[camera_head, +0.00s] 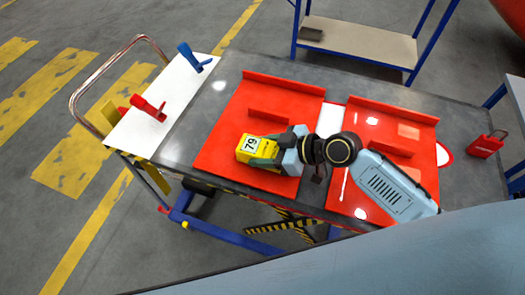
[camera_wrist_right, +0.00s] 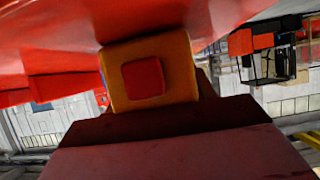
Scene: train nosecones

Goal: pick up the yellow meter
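The yellow meter (camera_head: 247,150) is a small yellow block with a white label reading 79. It is at the left red tray (camera_head: 222,140) on the dark table. My right gripper (camera_head: 267,155) reaches in from the right, with its fingers at the meter's right side and partly over it. In the right wrist view the meter (camera_wrist_right: 112,82) shows as a yellow-orange block with a red square on its face, close to a dark finger surface. I cannot tell whether the fingers are closed on it. My left gripper is not in view.
Red upright walls (camera_head: 268,118) stand on the left tray behind the meter. A second red tray (camera_head: 415,130) lies to the right, partly under my arm. Red (camera_head: 150,108) and blue (camera_head: 190,57) tools lie on the white board at left. A red box (camera_head: 485,145) stands at right.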

